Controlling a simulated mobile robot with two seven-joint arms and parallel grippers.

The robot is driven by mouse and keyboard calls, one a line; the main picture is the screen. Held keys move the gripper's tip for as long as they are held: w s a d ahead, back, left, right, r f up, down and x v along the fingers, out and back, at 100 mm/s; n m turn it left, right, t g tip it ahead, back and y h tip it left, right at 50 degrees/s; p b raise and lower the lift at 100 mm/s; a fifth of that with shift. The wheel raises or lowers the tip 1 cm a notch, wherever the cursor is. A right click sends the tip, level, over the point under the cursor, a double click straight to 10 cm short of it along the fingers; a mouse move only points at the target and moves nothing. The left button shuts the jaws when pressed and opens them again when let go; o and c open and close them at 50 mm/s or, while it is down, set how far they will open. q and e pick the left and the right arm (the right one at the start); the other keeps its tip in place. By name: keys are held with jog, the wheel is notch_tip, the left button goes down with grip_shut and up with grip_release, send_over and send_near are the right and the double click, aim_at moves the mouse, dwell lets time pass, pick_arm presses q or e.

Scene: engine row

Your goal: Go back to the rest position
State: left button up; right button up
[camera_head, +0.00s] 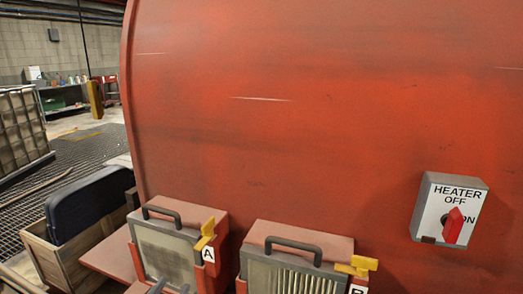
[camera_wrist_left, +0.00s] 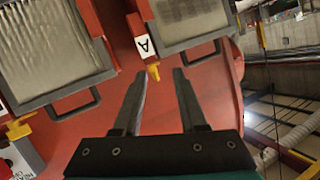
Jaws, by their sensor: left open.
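My left gripper (camera_wrist_left: 158,72) is open in the left wrist view, with nothing between its two dark fingers. Its tips point toward the front of box A, and the yellow latch (camera_wrist_left: 153,72) of that box shows between and beyond them. In the head view, only what look like grey fingertips of my left gripper (camera_head: 169,287) show at the bottom edge, in front of box A (camera_head: 165,255). The gap between gripper and box is hard to judge. My right gripper is in neither view.
A large red engine hood (camera_head: 300,100) fills the head view. Box B (camera_head: 290,270) stands right of box A; both have dark handles. A heater switch box (camera_head: 450,208) is on the hood at right. A wooden crate (camera_head: 40,250) holding a dark blue item stands at left.

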pick_arm(q)
jog(key=s+f+n+g, duration=0.1)
jog(key=s+f+g, duration=1)
jog(key=s+f, duration=0.8)
notch_tip(320, 180, down, 19)
jog(key=s, duration=0.2)
jog(key=s+a+f+g, duration=0.2)
jog(key=s+f, duration=1.2)
jog(key=s, duration=0.2)
jog(key=shift+a+f, duration=0.35)
jog(key=shift+a, duration=0.05)
